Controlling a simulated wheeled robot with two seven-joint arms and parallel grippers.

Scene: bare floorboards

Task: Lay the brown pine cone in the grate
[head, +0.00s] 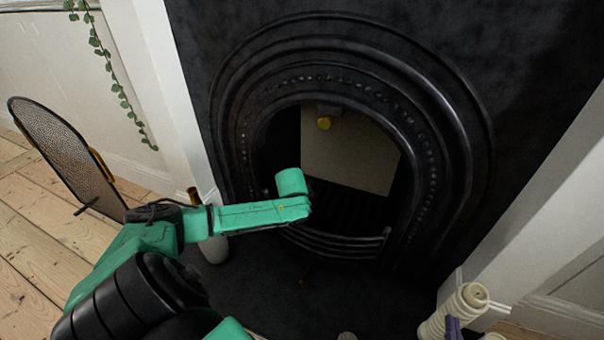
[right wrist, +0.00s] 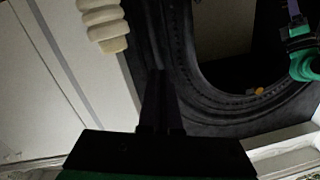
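The black grate (head: 340,245) sits low in the arched fireplace opening, with curved bars across its front. I cannot make out the brown pine cone in either view. My right gripper (right wrist: 160,85) shows as dark fingers close together in the right wrist view, with nothing visible between them. They appear in front of the fireplace surround, apart from the grate. In the head view a green arm of mine reaches from the left to the opening's left side; its fingers cannot be made out. Green and dark parts of an arm also show at the right wrist view's right edge.
A mesh screen (head: 55,150) stands at left. The dark hearth (head: 330,305) is mostly clear.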

